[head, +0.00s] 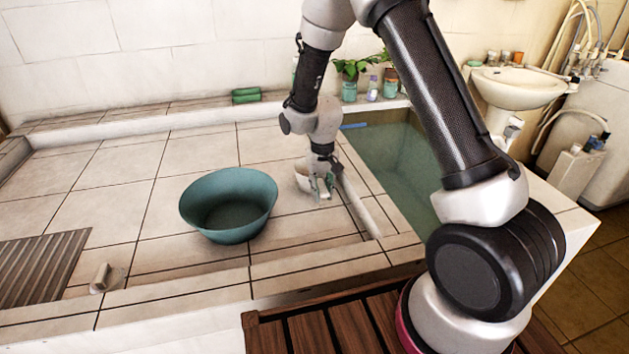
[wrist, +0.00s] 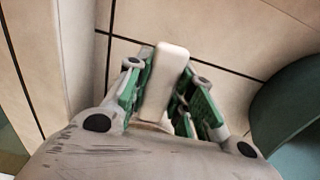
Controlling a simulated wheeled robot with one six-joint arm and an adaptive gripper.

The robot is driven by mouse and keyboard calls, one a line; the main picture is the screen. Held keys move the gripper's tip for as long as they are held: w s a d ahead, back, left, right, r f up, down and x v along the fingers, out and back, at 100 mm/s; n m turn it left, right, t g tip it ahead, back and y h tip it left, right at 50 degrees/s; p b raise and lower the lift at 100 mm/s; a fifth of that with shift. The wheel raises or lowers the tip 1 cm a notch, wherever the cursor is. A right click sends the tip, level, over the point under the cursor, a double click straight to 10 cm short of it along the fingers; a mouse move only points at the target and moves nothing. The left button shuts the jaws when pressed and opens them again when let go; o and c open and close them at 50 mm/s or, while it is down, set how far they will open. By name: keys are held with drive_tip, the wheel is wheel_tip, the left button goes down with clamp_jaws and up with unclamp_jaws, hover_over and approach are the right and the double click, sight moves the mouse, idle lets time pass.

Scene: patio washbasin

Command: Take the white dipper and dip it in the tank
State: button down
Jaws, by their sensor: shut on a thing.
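The white dipper (head: 302,178) is at the tiled floor, between the teal basin and the tank. My gripper (head: 321,188) points down and is shut on the dipper's pale handle. In the wrist view, the handle (wrist: 166,82) lies between the green finger pads of my gripper (wrist: 166,90). The dipper's cup is mostly hidden by my gripper in the wrist view. The tank (head: 375,203), with greenish water inside, is just right of my gripper, beyond a raised rim. My arm covers part of the tank.
A teal basin (head: 228,222) stands left of my gripper and also shows in the wrist view (wrist: 290,110). A green block (head: 246,95) and potted plants (head: 352,70) are at the back. A white sink (head: 516,88) is at the right.

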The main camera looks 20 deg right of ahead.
wheel_tip(320, 180, up, 10)
drive_tip(key=shift+f, duration=0.25)
drive_tip(key=shift+r, duration=0.25)
idle(0.6)
